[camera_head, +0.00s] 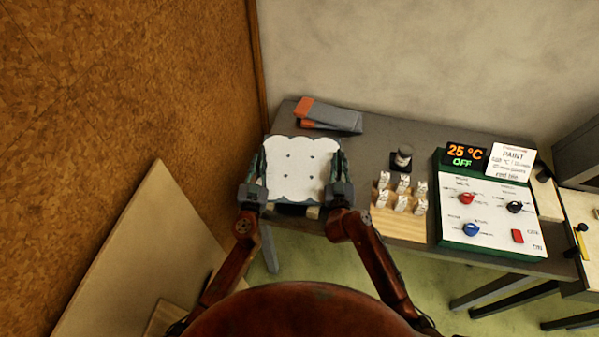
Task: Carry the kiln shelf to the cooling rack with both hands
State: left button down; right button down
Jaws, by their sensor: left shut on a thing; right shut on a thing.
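The kiln shelf (300,172) is a white slab with scalloped edges and a few small dark dots on top. It is over the left end of the grey table in the head view. My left gripper (257,165) is shut on its left edge. My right gripper (340,166) is shut on its right edge. The shelf looks about level. I cannot tell whether it touches what is under it; a pale piece shows just below its front edge. I cannot make out the cooling rack for certain.
On the grey table (400,142) are a grey and orange folded item (330,117), a small jar (403,157), a wooden block with several white pieces (400,222), and a control panel (490,215) reading 25 °C OFF. A brown wall (120,80) stands close on the left.

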pick_arm(q)
jog(key=shift+f+b, duration=0.35)
pick_arm(e)
jog(key=shift+d+f, duration=0.1)
jog(key=shift+f, duration=0.1)
pick_arm(q)
jog(key=c, duration=2.4)
grip_release()
jog(key=shift+a+f, duration=0.1)
jog(key=shift+f, duration=0.1)
pick_arm(e)
jog(key=c, duration=2.4)
grip_release()
jog(key=shift+f, duration=0.25)
pick_arm(q)
jog(key=o, duration=0.3)
jog(key=shift+s+r, duration=0.15)
pick_arm(e)
jog(key=o, duration=0.3)
jog(key=shift+s+r, duration=0.1)
pick_arm(q)
jog(key=shift+o, duration=0.7)
pick_arm(e)
jog(key=shift+o, duration=0.6)
